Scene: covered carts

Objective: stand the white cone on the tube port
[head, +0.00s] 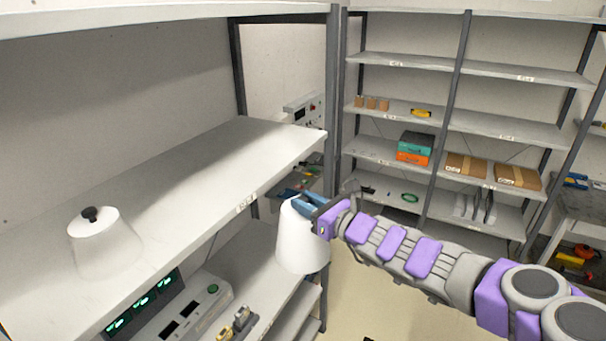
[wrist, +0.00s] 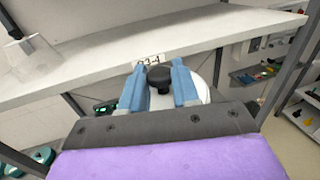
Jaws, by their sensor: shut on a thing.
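The white cone (head: 300,246) hangs upright from my gripper (head: 305,202) in the head view, in front of the shelf's right end. My gripper's blue fingers are shut on the cone's black knob (wrist: 159,77), seen between them in the wrist view. Part of the white cone (wrist: 205,90) shows behind the fingers. A second, see-through whitish cone (head: 108,250) with a black knob stands on the upper shelf (head: 190,182) at the left. It also shows in the wrist view (wrist: 34,57). I cannot make out a tube port in either view.
Below the shelf board are a device with green displays (head: 145,305) and small tan parts (head: 241,318). A dark post (head: 334,130) stands behind the cone. The shelf between the see-through cone and its front right end is clear. Racks with boxes (head: 413,147) stand behind.

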